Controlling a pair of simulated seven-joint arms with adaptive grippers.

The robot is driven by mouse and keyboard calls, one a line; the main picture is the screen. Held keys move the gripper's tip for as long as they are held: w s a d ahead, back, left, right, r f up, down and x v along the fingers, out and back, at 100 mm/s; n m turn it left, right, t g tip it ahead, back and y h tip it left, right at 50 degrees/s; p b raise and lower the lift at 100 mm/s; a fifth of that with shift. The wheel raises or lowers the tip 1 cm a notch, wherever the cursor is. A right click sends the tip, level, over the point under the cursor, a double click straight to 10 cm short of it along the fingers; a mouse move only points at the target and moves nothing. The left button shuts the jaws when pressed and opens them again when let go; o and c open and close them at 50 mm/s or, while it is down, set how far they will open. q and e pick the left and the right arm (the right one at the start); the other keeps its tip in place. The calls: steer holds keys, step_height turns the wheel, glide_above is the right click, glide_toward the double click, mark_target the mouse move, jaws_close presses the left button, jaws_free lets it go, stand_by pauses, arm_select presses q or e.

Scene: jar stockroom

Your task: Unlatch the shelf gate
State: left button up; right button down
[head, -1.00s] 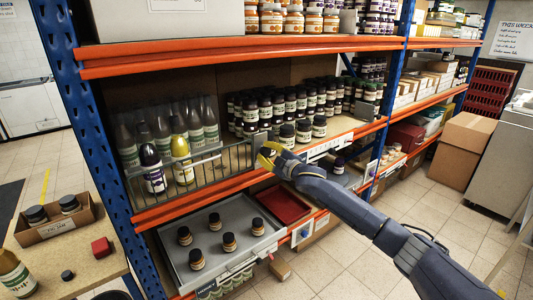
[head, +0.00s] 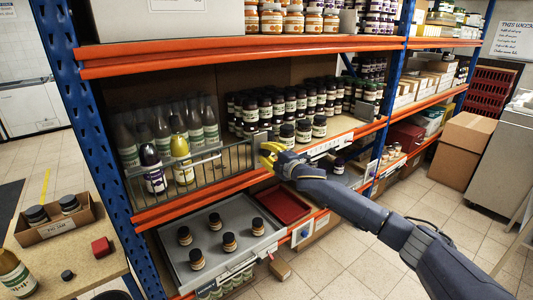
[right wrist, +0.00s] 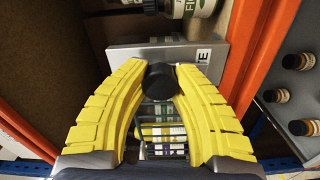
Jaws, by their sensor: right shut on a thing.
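The shelf gate (head: 215,163) is a grey wire panel across the front of the middle shelf's left bay, upright, with tall bottles behind it. A grey plate (head: 261,137) stands at its right end; it also shows in the right wrist view (right wrist: 125,52), with part of a label reading "TE". My right gripper (head: 266,153) is at that end of the gate. In the right wrist view its yellow fingertips (right wrist: 160,78) are shut on a round black knob (right wrist: 160,84) in front of the plate. The knob is mostly hidden in the head view. My left gripper is out of view.
Several dark-lidded jars (head: 287,134) stand on the shelf just right of the gate. The orange shelf beam (head: 200,197) runs below it. A grey tray (head: 215,268) with several jars and a red tray (head: 284,204) sit lower down.

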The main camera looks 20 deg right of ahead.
steer(key=shift+a+r, duration=0.2)
steer(key=shift+a, duration=0.1)
steer(key=c, duration=1.3)
jaws_free()
steer(key=shift+c, duration=0.2)
steer(key=o, duration=0.4)
steer(key=shift+f, duration=0.1)
steer(key=shift+s+d+f, duration=0.1)
steer(key=shift+s+d, duration=0.3)
steer(key=shift+s, duration=0.15)
steer(key=v, duration=1)
steer(key=shift+s+d, duration=0.15)
steer(key=shift+s, duration=0.25)
